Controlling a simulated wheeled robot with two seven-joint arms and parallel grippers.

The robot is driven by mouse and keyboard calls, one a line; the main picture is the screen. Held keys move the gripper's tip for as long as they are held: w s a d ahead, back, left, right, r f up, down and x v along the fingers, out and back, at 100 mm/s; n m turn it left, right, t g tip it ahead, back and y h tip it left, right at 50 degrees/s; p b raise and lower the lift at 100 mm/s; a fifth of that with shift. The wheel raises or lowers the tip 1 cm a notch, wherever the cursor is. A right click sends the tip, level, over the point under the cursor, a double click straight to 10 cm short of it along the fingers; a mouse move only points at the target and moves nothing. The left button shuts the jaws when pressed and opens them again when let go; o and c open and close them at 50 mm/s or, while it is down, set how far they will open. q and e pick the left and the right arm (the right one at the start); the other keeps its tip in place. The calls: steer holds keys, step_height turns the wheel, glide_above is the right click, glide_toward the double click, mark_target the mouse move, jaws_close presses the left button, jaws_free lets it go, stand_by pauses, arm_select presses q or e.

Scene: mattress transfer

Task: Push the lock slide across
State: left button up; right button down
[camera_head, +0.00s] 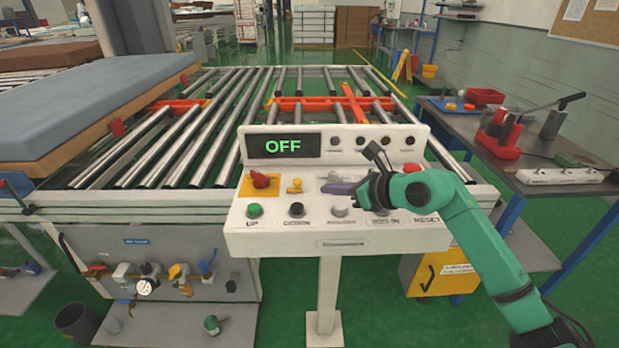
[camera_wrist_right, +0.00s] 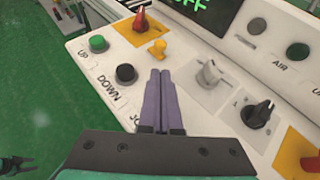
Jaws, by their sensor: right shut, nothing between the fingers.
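The white control panel (camera_head: 400,237) stands in front of me, and its display reads OFF. A small yellow piece (camera_head: 294,186), which may be the lock slide, stands upright on its face, right of the red switch (camera_head: 261,180). The yellow piece also shows in the right wrist view (camera_wrist_right: 158,48). My right gripper (camera_head: 328,187) reaches in from the right over the panel. In the right wrist view its purple-grey fingers (camera_wrist_right: 159,78) are together and empty, pointing towards the yellow piece. A gap seems to remain between them.
A green UP button (camera_wrist_right: 97,43) and a black DOWN button (camera_wrist_right: 126,73) lie left of the fingers. A grey knob (camera_wrist_right: 208,75) and a black knob (camera_wrist_right: 262,112) stand to their right. A roller conveyor (camera_head: 200,150) is behind the panel, with a blue-grey mattress (camera_head: 80,105) at left.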

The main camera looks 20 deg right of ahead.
mark_target(300, 184)
steer(key=x, duration=0.2)
steer(key=p+x, duration=0.1)
steer(key=x, duration=0.1)
steer(key=r+p+x, duration=0.1)
steer(key=x, duration=0.1)
steer(key=shift+w+a+f, duration=0.15)
steer(key=shift+w+a, duration=0.15)
steer(key=shift+w, duration=0.1)
steer(key=shift+w+a+f, duration=0.1)
steer(key=shift+w+a, duration=0.05)
steer(key=shift+w, duration=0.1)
steer(key=shift+f, duration=0.1)
steer(key=a, duration=0.3)
steer(key=shift+w+p, duration=0.35)
steer(key=shift+w, duration=0.05)
steer(key=shift+w+a, duration=0.1)
steer(key=shift+a, duration=0.2)
